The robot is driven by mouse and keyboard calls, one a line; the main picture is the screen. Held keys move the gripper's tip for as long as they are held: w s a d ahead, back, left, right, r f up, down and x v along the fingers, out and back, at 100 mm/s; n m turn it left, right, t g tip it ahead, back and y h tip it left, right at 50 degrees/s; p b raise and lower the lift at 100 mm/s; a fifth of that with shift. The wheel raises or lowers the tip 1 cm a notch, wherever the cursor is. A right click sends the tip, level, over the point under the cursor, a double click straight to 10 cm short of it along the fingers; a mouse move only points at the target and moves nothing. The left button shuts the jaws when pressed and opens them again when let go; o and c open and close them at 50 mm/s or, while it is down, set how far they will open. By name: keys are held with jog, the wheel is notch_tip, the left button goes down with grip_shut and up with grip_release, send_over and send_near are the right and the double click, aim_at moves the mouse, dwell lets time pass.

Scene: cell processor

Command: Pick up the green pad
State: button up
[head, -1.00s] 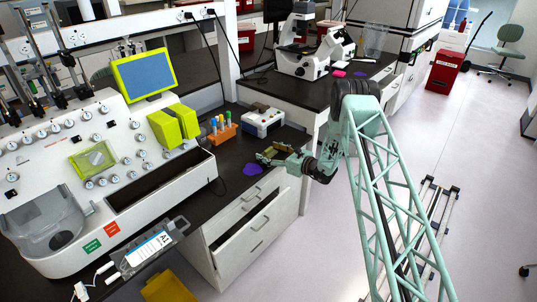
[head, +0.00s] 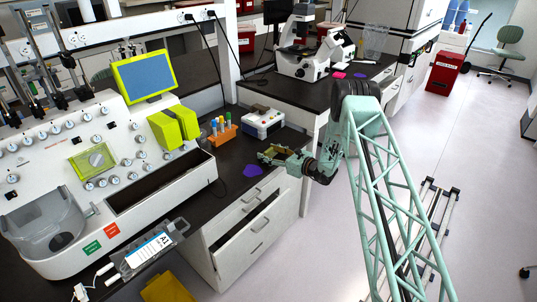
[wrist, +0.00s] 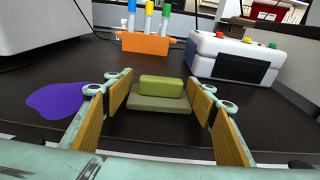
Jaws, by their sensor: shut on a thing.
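The green pad (wrist: 162,88), a yellow-green block on a wider, duller green base, sits between the two fingers in the middle of the wrist view. The pad's contact with the fingers is hard to make out. In the head view my gripper (head: 266,155) is low over the dark bench, and the pad is too small to tell apart from the fingers.
A flat purple patch (wrist: 55,100) lies left of my gripper. Behind the pad stand an orange tube rack (wrist: 145,43) and a white box with coloured buttons (wrist: 235,58). The large white processor (head: 110,150) is at left in the head view. Bare dark bench lies around the pad.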

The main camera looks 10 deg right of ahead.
aim_at(268, 150)
jog(key=shift+r, duration=1.6)
jog(key=s+d+r+p, duration=0.1)
jog(key=s+d, duration=0.1)
jog(key=s, duration=1.3)
jog(key=shift+s+d+r, duration=0.15)
jog(key=shift+s+r, duration=0.1)
jog(key=shift+s, duration=0.15)
jog(key=shift+o, duration=0.7)
jog(key=c, duration=0.5)
jog(key=shift+w, duration=0.1)
